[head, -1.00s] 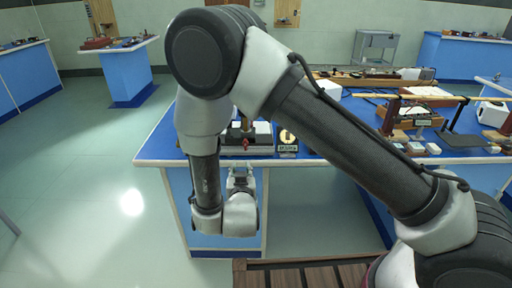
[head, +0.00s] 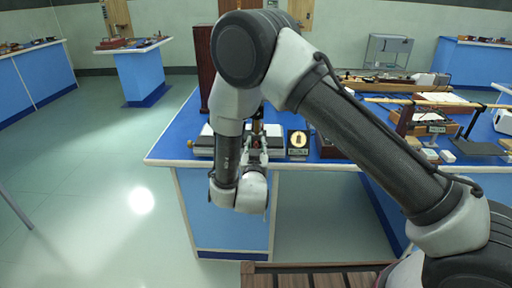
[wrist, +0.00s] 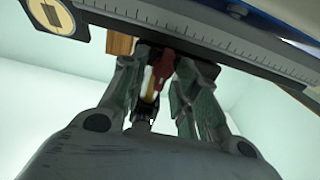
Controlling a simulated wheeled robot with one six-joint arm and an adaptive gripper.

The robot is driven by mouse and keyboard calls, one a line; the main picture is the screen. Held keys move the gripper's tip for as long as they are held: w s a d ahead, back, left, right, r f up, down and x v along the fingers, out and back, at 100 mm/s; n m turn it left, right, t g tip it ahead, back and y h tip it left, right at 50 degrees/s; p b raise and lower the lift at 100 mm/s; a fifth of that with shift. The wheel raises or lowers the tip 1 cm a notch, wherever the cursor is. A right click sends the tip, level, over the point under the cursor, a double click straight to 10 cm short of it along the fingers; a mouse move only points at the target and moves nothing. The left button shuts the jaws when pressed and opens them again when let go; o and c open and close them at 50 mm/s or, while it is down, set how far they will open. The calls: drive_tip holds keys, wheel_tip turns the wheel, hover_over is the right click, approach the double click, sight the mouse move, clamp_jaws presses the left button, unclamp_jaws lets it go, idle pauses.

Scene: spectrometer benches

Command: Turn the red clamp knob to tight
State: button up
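The red clamp knob (wrist: 161,62) shows in the wrist view, under the edge of a long scaled bar (wrist: 220,55). My gripper (wrist: 158,75) points at it with its two fingers apart, one on each side of the knob. A gap shows on the left of the knob; the right finger is close to it, and I cannot tell whether it touches. In the head view my gripper (head: 257,152) is at the front edge of the blue bench (head: 180,143), by the white and black apparatus (head: 204,141). My arm hides part of the apparatus, and the knob is too small to make out there.
A black plaque with a pale round emblem (head: 299,142) stands just right of my gripper. A tall dark red-brown case (head: 205,70) stands behind the apparatus at left. Other instruments (head: 425,125) fill the bench's right side. Open floor (head: 90,180) lies to the left.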

drive_tip(key=shift+c, duration=0.2)
clamp_jaws()
drive_tip(key=shift+m, duration=0.3)
drive_tip(key=m, duration=0.6)
drive_tip(key=shift+d+f, duration=0.1)
drive_tip(key=shift+d, duration=0.2)
drive_tip(key=m, duration=0.7)
drive_tip(key=f+m, duration=0.1)
drive_tip(key=m, duration=0.3)
drive_tip(key=shift+d, duration=0.2)
drive_tip(key=shift+m, duration=0.3)
